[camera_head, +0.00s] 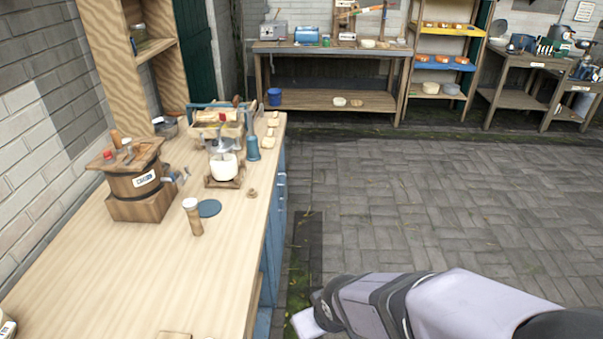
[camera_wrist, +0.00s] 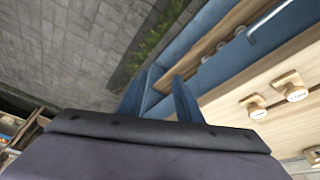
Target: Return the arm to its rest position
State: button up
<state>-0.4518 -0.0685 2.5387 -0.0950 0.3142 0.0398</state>
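My arm (camera_head: 440,302) reaches in from the lower right of the head view, over the paved floor beside the wooden counter. My gripper's fingers are not clearly visible there. In the wrist view my gripper (camera_wrist: 158,90) shows two dark blue fingers set apart, with nothing between them. Beyond the fingers are the counter's blue cabinet side and the paving, and the gripper appears clear of both.
The wooden counter (camera_head: 130,265) holds a wooden churn (camera_head: 137,183), a white jar device (camera_head: 224,166), a cork-coloured bottle (camera_head: 194,218) and a blue disc (camera_head: 208,208). A workbench (camera_head: 330,48) and shelf stand at the back. The paved floor (camera_head: 430,190) is open.

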jog(key=s+d+m+g+h, duration=0.1)
jog(key=s+d+m+g, duration=0.3)
jog(key=d, duration=0.9)
jog(key=shift+s+d+m+h, duration=0.15)
jog(key=shift+s+m+h, duration=0.15)
jog(key=shift+s+m, duration=0.9)
jog(key=shift+s+r+n+p, duration=0.1)
jog(key=shift+s+n+p, duration=0.2)
jog(key=shift+n, duration=0.1)
